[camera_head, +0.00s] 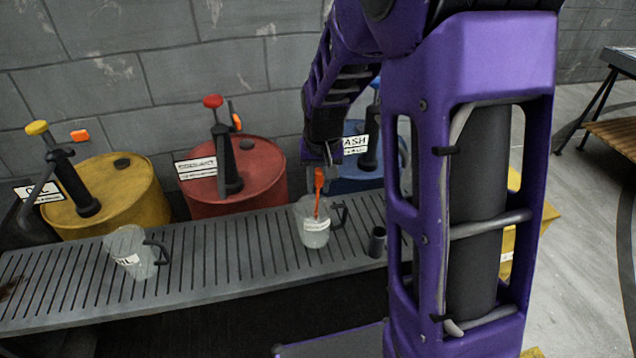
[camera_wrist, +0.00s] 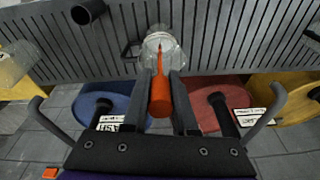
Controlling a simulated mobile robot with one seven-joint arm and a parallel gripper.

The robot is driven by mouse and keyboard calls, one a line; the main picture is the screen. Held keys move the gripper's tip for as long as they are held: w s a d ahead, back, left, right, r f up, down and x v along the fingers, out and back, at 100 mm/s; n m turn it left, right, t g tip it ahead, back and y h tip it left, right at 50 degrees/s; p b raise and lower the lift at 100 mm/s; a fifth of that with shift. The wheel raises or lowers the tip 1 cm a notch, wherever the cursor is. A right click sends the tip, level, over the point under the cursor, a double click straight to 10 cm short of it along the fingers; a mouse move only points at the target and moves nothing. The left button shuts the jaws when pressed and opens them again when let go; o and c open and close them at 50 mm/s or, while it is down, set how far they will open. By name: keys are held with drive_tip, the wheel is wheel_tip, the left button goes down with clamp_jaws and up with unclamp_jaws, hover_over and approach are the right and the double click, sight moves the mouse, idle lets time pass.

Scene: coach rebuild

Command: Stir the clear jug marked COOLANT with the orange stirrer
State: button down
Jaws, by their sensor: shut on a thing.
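The clear jug (camera_head: 314,236) with a dark handle stands upright on the slatted bench, its white label too small to read surely. It also shows beyond my fingers in the wrist view (camera_wrist: 174,53). The orange stirrer (camera_head: 318,184) points down, its thin lower end inside the jug's mouth. My gripper (camera_head: 322,160) is above the jug, shut on the stirrer's thick orange handle (camera_wrist: 160,95). How deep the tip reaches is hard to tell.
Another clear jug (camera_head: 131,255) stands at the bench's left. A dark cup (camera_head: 376,242) stands close right of the stirred-in jug. Yellow (camera_head: 130,180), red (camera_head: 262,165) and blue (camera_head: 352,182) pump drums stand behind the slatted bench (camera_head: 215,270).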

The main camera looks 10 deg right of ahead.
sight(320, 170)
drive_tip(key=shift+s+r+p, duration=0.25)
drive_tip(key=shift+r+p, duration=0.6)
drive_tip(key=shift+r, duration=0.45)
drive_tip(key=shift+s+r+p, duration=0.25)
drive_tip(key=shift+r+p, duration=0.55)
drive_tip(key=shift+r, duration=0.55)
